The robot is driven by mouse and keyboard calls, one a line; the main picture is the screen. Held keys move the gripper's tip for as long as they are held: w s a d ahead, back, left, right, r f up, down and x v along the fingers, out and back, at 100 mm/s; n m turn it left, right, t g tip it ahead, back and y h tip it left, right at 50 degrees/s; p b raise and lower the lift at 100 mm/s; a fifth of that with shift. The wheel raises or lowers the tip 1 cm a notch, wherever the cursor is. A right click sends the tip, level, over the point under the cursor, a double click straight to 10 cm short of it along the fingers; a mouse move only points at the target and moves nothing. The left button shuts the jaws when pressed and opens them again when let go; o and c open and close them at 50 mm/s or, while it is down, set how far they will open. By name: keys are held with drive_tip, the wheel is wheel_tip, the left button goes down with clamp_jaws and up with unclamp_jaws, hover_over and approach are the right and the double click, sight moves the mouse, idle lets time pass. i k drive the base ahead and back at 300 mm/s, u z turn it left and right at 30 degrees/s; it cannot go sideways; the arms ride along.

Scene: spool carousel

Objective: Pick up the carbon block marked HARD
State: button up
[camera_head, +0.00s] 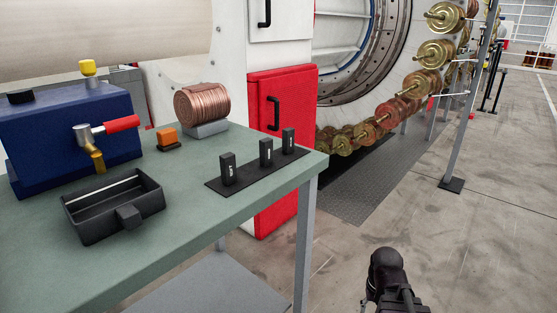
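Three small black carbon blocks stand upright in a row on a black strip (246,174) near the right end of the green table: a left block (228,169), a middle block (266,153) and a right block (289,141). Each has a small white mark on its front. The marks are too small to read, so I cannot tell which says HARD. My gripper (384,285) shows in part at the bottom edge, right of the table and well apart from the blocks. Its fingers are not clear, and I see no block at it.
On the green table (190,188) stand a black tray (112,205), an orange-topped piece (168,138), a copper wire spool (203,103) and a blue box with a red-handled tap (70,135). A red cabinet (283,90) stands behind.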

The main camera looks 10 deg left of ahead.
sight(266, 144)
drive_tip(key=z, duration=0.05)
drive_tip(key=k, duration=1.9)
drive_tip(key=u, duration=1.15)
drive_tip(key=i, duration=1)
drive_tip(key=u, duration=0.05)
